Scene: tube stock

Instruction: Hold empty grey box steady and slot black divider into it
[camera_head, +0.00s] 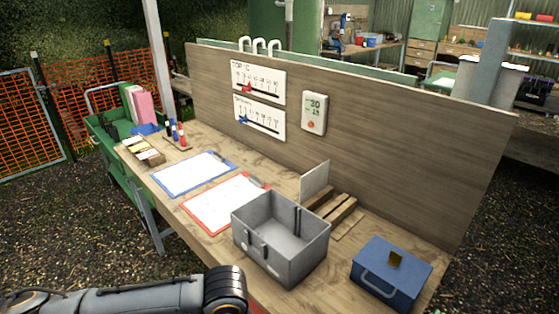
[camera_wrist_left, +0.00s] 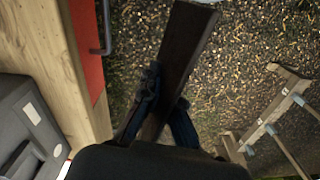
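The grey box (camera_head: 270,265) stands upright on the wooden workbench in the head view, open at the top and empty, with slot rails on its inner walls. Part of it also shows at the lower left of the left wrist view (camera_wrist_left: 22,130). My left gripper (camera_wrist_left: 166,98) is shut on the black divider (camera_wrist_left: 187,45), a long dark plate, held out past the bench edge above the gravel and apart from the box. In the head view my left arm enters at the bottom left; its gripper and the divider are out of frame. My right gripper is not in view.
A blue case (camera_head: 391,272) stands right of the box. A wooden pallet (camera_head: 335,210) and a pale upright panel (camera_head: 314,182) are behind it. Red (camera_head: 222,204) and blue (camera_head: 192,174) clipboards lie to its left. A tall wooden board (camera_head: 410,140) closes the bench's back.

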